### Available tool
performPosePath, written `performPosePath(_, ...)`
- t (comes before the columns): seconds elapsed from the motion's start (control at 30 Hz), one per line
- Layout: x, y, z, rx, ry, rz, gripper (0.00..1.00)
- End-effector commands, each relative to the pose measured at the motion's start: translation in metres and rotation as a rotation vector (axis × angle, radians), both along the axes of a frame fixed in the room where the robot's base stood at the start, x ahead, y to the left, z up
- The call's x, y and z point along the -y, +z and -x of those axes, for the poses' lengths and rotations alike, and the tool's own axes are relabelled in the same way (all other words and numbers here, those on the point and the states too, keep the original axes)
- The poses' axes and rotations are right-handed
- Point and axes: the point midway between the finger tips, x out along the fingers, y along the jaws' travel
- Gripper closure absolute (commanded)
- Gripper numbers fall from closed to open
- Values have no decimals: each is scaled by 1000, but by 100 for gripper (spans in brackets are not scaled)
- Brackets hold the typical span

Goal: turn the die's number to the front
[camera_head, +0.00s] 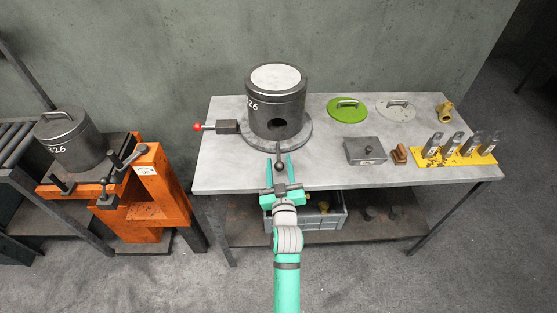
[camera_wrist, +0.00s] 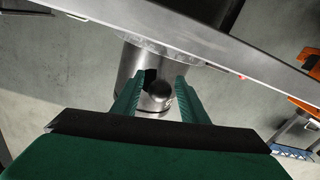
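The die (camera_head: 276,98) is a dark upright cylinder with a pale top and a round hole low in its front wall. Its white number (camera_head: 252,105), ending in 26, shows at its left edge in the head view. The die stands on a round grey turntable plate (camera_head: 303,137) on the bench. A dark ball-ended handle (camera_head: 282,159) sticks out from the plate's front. My gripper (camera_head: 281,161) is open at this handle. In the wrist view the ball (camera_wrist: 159,88) appears between the two green fingers, with gaps beside it; contact cannot be told.
A red-knobbed lever on a dark block (camera_head: 226,127) is left of the plate. Right on the bench (camera_head: 330,180) are a green lid (camera_head: 347,114), a grey lid (camera_head: 396,110), a metal box (camera_head: 365,151) and a yellow rack (camera_head: 484,157). An orange stand (camera_head: 160,180) holds another cylinder (camera_head: 75,145).

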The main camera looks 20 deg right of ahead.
Motion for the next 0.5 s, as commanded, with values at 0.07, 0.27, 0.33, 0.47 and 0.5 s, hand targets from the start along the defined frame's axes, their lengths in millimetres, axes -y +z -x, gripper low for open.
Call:
performPosePath(0.07, 3, 0, -9, 0, 0, 0, 60)
performPosePath(0.27, 5, 0, -20, 0, 0, 0, 60)
performPosePath(0.33, 6, 0, -21, 0, 0, 0, 60)
performPosePath(0.47, 6, 0, -22, 0, 0, 0, 60)
performPosePath(0.5, 6, 0, -22, 0, 0, 0, 60)
